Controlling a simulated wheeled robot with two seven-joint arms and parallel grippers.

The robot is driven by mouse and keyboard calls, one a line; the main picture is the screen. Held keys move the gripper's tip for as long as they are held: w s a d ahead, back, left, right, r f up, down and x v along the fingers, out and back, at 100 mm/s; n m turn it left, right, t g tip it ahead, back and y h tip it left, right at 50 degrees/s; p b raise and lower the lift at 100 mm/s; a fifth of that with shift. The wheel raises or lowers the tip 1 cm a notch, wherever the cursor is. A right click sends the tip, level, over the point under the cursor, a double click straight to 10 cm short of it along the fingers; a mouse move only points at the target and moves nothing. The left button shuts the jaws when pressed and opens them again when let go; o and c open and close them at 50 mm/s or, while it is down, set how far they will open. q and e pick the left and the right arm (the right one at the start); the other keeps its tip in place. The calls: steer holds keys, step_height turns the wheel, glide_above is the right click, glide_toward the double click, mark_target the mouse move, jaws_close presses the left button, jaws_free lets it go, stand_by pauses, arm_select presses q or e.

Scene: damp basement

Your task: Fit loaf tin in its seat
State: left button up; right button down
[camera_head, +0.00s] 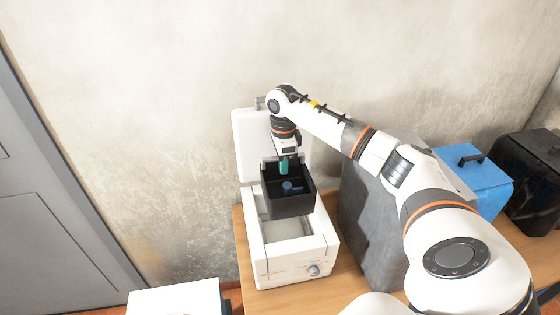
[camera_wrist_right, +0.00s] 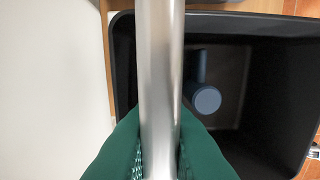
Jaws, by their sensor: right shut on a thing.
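The loaf tin (camera_head: 292,207) is a black, open box with a blue-grey peg on its floor. It also shows in the right wrist view (camera_wrist_right: 285,75). My right gripper (camera_head: 285,168) has green fingers, shut on a silver bar that looks like the tin's handle (camera_wrist_right: 160,80). The tin hangs roughly level over the white machine (camera_head: 283,268), which has a rectangular open cavity (camera_head: 285,230), its seat. The tin appears above the cavity, towards its back; it hides part of the opening. My left gripper is not in view.
The machine's white lid (camera_head: 245,140) stands open at the back. A dark grey block (camera_head: 370,225) stands close on the right, under my right arm. A blue box (camera_head: 475,182) and a black case (camera_head: 530,165) are farther right. The wooden table (camera_head: 245,255) shows narrowly on the left.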

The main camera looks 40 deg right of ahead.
steer(key=shift+s+r, duration=0.15)
steer(key=shift+s, duration=0.05)
steer(key=shift+w+f+b, duration=0.15)
steer(key=shift+f+b, duration=0.25)
steer(key=shift+f, duration=0.2)
step_height(320, 180, down, 2)
steer(key=shift+f+b, duration=0.2)
steer(key=shift+b, duration=0.65)
steer(key=shift+f, duration=0.25)
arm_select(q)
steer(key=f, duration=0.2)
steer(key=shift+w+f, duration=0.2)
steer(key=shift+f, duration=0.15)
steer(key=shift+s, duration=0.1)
